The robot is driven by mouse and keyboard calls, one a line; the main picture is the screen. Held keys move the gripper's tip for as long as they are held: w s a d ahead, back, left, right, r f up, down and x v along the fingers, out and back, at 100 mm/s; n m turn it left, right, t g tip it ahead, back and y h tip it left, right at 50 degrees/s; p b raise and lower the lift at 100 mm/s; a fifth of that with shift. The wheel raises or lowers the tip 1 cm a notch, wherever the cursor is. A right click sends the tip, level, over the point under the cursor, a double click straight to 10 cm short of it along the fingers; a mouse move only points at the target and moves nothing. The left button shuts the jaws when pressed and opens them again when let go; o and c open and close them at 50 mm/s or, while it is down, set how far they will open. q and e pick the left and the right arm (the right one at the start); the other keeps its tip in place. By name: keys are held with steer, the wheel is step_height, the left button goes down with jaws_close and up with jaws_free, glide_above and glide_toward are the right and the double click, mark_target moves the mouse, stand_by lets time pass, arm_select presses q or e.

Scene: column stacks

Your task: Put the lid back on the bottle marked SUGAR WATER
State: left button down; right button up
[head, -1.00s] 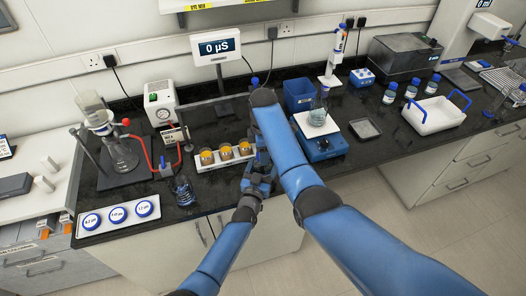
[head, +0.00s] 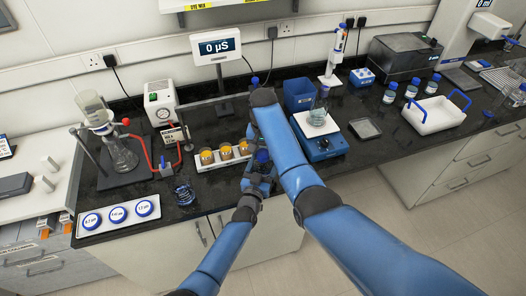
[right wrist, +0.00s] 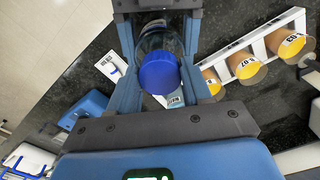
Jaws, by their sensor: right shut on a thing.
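A blue lid (head: 262,157) shows between my two grippers at the front edge of the bench. In the right wrist view the lid (right wrist: 160,76) is large and sits in front of a clear bottle (right wrist: 160,40). My right gripper (right wrist: 162,80) is shut on the lid. My left gripper (head: 257,182) comes from below; its jaws appear closed around the bottle. The lid overlaps the bottle's mouth in the picture; I cannot tell whether they touch. The words on the bottle's label cannot be read.
A white rack (head: 202,166) with several amber jars stands just behind the grippers. A blue stirrer (head: 322,147) with a flask is to the right. Several blue-capped bottles (head: 411,88) and a white tray (head: 433,118) are at right.

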steer(key=m, duration=0.7)
steer(key=shift+w, duration=0.1)
steer(key=m, duration=0.5)
steer(key=shift+m, duration=0.4)
steer(key=o, duration=1.2)
steer(key=shift+r, duration=2.2)
steer(key=shift+c, duration=0.5)
